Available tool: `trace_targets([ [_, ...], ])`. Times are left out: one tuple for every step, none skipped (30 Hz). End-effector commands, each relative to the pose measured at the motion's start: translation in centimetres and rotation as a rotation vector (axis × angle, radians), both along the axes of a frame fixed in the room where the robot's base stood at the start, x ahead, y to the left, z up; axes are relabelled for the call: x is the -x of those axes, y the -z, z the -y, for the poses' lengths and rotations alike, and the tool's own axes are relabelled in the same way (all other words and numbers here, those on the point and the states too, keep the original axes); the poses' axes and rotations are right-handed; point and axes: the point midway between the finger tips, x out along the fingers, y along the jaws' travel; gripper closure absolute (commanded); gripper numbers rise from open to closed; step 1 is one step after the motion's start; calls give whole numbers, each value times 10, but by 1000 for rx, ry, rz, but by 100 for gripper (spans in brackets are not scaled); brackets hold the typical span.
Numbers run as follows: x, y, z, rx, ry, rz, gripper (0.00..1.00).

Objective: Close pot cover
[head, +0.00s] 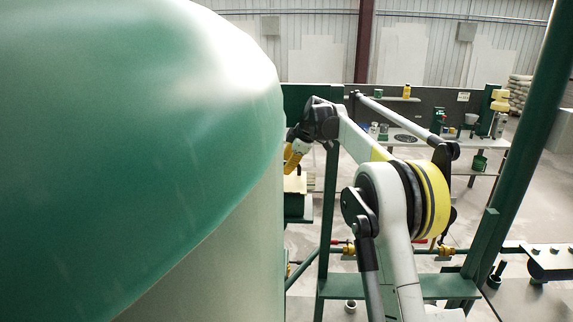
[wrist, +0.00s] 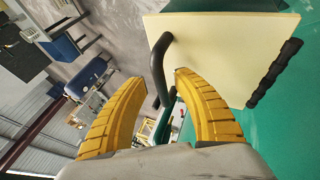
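In the wrist view a flat cream panel (wrist: 215,50) with a black ribbed grip (wrist: 274,74) on its right side fills the upper right; it looks like the pot cover. A dark bent bar (wrist: 158,62) stands at the panel's left edge. My gripper (wrist: 163,77) has its two yellow fingers apart, with the bar between and beyond their tips; I cannot tell whether they touch it. In the head view my gripper (head: 293,157) is partly hidden behind a large green and pale rounded vessel (head: 140,130).
In the head view the vessel blocks the left half. A workbench (head: 408,141) with small containers stands behind my arm. A slanted green post (head: 513,130) and low pipes with yellow fittings are at the right. A green surface (wrist: 290,125) lies beside the panel in the wrist view.

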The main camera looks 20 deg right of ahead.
Motion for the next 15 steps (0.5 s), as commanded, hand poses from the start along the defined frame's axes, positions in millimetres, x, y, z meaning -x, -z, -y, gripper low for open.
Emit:
trace_targets([
  [0, 0, 0, 0, 0, 0, 65],
  [0, 0, 0, 0, 0, 0, 65],
  [0, 0, 0, 0, 0, 0, 65],
  [1, -1, 0, 0, 0, 0, 65],
  [1, -2, 1, 0, 0, 0, 65],
  [3, -4, 2, -1, 1, 0, 65],
  [4, -7, 2, -1, 1, 0, 65],
  [6, -10, 3, 0, 1, -1, 65],
  [10, -15, 5, 0, 1, -1, 65],
  [13, -20, 7, 0, 2, -1, 65],
  [16, -25, 8, 0, 2, -1, 65],
  [20, -33, 10, 0, 1, -1, 65],
  [24, -39, 12, 0, 1, -1, 65],
  [28, -45, 13, 0, 1, -1, 65],
  [32, -52, 15, 0, 1, -1, 65],
])
